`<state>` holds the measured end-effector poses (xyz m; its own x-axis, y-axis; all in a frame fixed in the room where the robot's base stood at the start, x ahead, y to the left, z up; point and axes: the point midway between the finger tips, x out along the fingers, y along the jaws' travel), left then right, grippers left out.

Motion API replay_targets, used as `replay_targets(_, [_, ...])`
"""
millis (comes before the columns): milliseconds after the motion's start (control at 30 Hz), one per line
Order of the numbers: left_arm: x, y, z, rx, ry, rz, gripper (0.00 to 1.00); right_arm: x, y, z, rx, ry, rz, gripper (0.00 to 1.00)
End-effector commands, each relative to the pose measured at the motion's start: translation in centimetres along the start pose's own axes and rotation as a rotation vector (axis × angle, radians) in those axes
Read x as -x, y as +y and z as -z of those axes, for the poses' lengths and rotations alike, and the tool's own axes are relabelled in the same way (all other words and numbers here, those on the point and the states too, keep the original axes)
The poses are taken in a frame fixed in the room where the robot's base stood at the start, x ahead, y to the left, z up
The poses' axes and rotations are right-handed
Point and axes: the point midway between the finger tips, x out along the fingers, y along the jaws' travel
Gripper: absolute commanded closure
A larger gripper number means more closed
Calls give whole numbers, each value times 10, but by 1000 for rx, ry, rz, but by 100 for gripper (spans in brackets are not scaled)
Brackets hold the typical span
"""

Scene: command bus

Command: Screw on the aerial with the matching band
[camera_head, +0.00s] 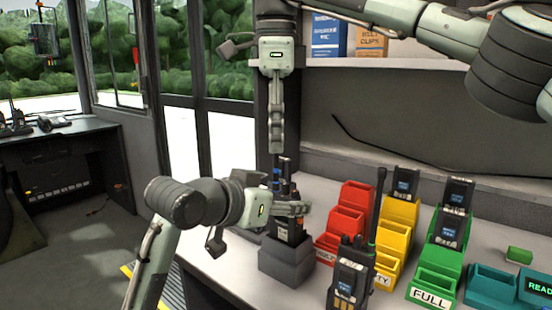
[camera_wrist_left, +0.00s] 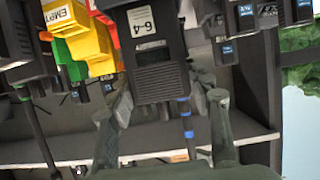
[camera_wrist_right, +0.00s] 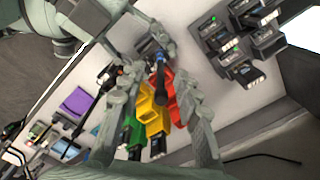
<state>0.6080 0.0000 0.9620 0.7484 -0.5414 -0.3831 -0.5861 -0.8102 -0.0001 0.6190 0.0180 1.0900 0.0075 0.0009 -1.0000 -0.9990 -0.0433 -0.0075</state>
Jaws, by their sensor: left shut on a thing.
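A black radio (camera_head: 287,229) stands in a grey block (camera_head: 286,266). My left gripper (camera_head: 292,208) is shut on it. In the left wrist view the radio (camera_wrist_left: 157,70), marked 6-4, sits between the left fingers (camera_wrist_left: 162,103). A thin dark aerial with blue bands (camera_wrist_left: 185,115) shows beside it there; in the head view a blue-banded aerial (camera_head: 276,172) stands by the radio top. My right gripper (camera_head: 275,148) points down just above. Its fingers (camera_wrist_right: 157,82) are apart in the right wrist view, with a dark rod (camera_wrist_right: 160,78) between them; whether they touch it is unclear.
Red (camera_head: 347,212), yellow (camera_head: 394,243) and green (camera_head: 437,262) bins stand right of the block, some holding radios. A radio with a tall aerial (camera_head: 350,277) stands in front of them. A teal READY bin (camera_head: 500,285) is at far right. A shelf with boxes (camera_head: 327,37) is behind.

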Motion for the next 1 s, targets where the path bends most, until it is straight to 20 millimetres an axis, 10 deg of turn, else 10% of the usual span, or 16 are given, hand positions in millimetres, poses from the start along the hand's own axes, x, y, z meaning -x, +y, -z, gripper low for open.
replay_targets(300, [0,0,0,0,0,0,100,-48,0,0,-1,1,0,67])
replay_targets(767, [0,0,0,0,0,0,100,-58,0,0,-1,0,0,67])
replay_targets(1000, [0,0,0,0,0,0,100,-57,0,0,-1,0,0,97])
